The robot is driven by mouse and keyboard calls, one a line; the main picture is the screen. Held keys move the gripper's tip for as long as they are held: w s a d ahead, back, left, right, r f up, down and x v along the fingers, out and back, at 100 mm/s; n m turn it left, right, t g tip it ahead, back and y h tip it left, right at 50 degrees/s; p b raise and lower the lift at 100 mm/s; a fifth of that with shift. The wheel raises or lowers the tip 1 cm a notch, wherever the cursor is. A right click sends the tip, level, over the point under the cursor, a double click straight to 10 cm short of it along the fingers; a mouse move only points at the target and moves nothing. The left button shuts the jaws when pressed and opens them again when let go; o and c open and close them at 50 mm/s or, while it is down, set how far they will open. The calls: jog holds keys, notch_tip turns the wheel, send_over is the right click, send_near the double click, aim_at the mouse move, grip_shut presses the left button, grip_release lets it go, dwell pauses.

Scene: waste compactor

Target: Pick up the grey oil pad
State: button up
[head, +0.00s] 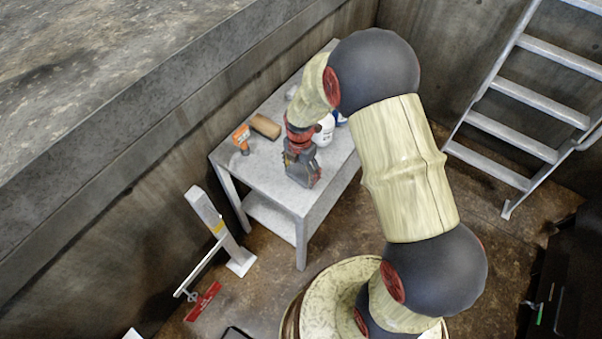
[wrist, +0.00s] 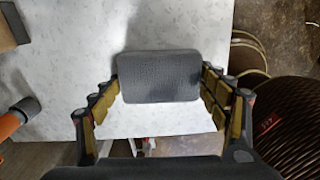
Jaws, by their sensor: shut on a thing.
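The grey oil pad (wrist: 160,77) is a dark grey, rounded rectangle with a textured face, seen in the wrist view over the white speckled tabletop (wrist: 185,25). My gripper (wrist: 160,84) is shut on it, with the yellow-padded fingertips at its left and right edges. In the head view my gripper (head: 304,180) points down over the front part of the table (head: 265,178). The pad cannot be clearly told from the gripper there. I cannot tell whether the pad still touches the tabletop.
A concrete wall (head: 150,150) runs along the left. A metal ladder (head: 525,105) stands at the right.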

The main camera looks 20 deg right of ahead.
aim_at(299, 174)
jog(key=shift+c, duration=0.7)
jog(key=shift+r, duration=0.15)
jog(key=shift+r, duration=0.25)
jog(key=r, duration=0.1)
jog(key=r+p, duration=0.1)
jog(key=r, duration=0.1)
jog(key=shift+s+a+r+p, duration=0.25)
jog(key=shift+s+r+p, duration=0.05)
jog(key=shift+s+p, duration=0.05)
jog(key=s+a+r+p, duration=0.3)
jog(key=s+a+r, duration=0.2)
jog(key=s+r, duration=0.3)
jog(key=s, duration=0.4)
jog(key=shift+a+r, duration=0.3)
jog(key=shift+a, duration=0.1)
